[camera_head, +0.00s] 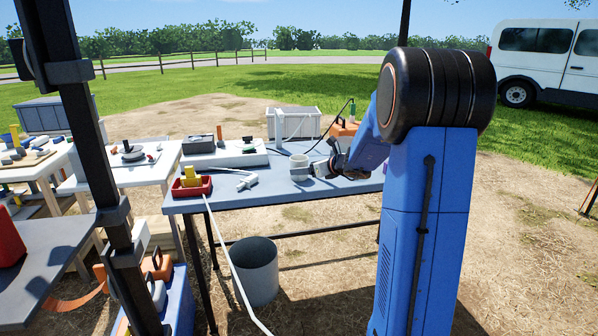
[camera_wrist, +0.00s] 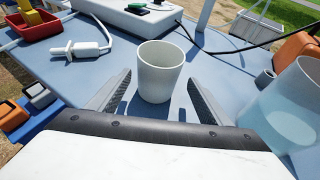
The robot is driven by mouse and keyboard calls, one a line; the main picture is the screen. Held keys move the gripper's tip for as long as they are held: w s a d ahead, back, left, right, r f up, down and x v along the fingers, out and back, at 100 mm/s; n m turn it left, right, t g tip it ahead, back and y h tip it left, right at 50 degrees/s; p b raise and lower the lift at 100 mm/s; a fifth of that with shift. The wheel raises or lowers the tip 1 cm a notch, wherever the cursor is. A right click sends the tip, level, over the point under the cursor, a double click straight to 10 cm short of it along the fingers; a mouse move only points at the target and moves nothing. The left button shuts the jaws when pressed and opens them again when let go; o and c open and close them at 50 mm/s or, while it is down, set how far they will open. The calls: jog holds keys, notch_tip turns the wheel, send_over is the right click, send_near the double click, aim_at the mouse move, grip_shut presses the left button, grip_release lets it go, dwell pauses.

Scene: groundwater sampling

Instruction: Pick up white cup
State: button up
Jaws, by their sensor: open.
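The white cup (camera_wrist: 158,72) stands upright on the blue-grey table (camera_wrist: 45,85), near the middle of the wrist view. My gripper (camera_wrist: 160,95) is open, with one dark finger on each side of the cup's lower part. Gaps show between the cup and both fingers. In the head view the cup (camera_head: 299,165) stands near the table's right part, and my gripper (camera_head: 322,168) reaches in low from the right. The cup's base is partly shadowed.
A translucent bluish cylinder (camera_wrist: 292,105) stands close at the right. A white tool (camera_wrist: 82,48) lies left of the cup, with a red tray (camera_head: 190,187) beyond it. A white box (camera_wrist: 130,14) and a black cable (camera_wrist: 225,50) lie behind. A grey bucket (camera_head: 254,270) stands on the ground.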

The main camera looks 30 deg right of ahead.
jog(key=x, duration=0.4)
jog(key=shift+w+a+f, duration=0.2)
jog(key=shift+a, duration=0.05)
jog(key=c, duration=1.2)
jog(key=shift+r, duration=0.15)
